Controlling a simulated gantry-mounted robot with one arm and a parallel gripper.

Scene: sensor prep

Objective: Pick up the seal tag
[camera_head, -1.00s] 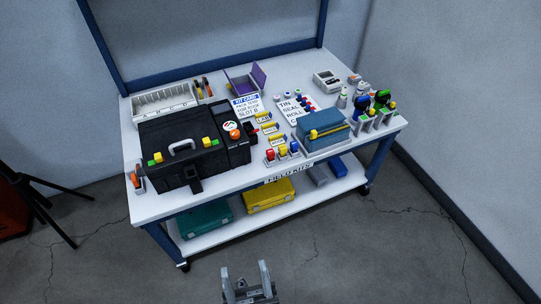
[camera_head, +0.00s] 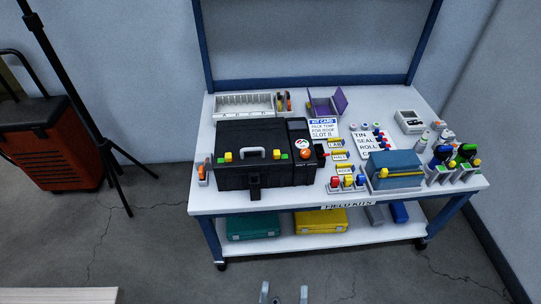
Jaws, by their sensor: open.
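My gripper (camera_head: 284,293) is at the bottom edge of the picture, in front of the table and well apart from it. Its two fingers are spread with nothing between them. I cannot tell for sure which small item is the seal tag. A white card (camera_head: 374,143) with the words TIN, SEAL and ROLL lies right of centre on the table, with small red and blue pieces along its right side. Small yellow labelled pieces (camera_head: 338,156) lie in a column left of it.
The white table (camera_head: 260,203) holds a large black case (camera_head: 250,178), a blue box (camera_head: 395,165), a purple open box (camera_head: 324,104), a KIT CARD sheet (camera_head: 323,128) and a grey divided tray (camera_head: 243,105). A black tripod (camera_head: 74,94) and red cabinet (camera_head: 50,145) stand left.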

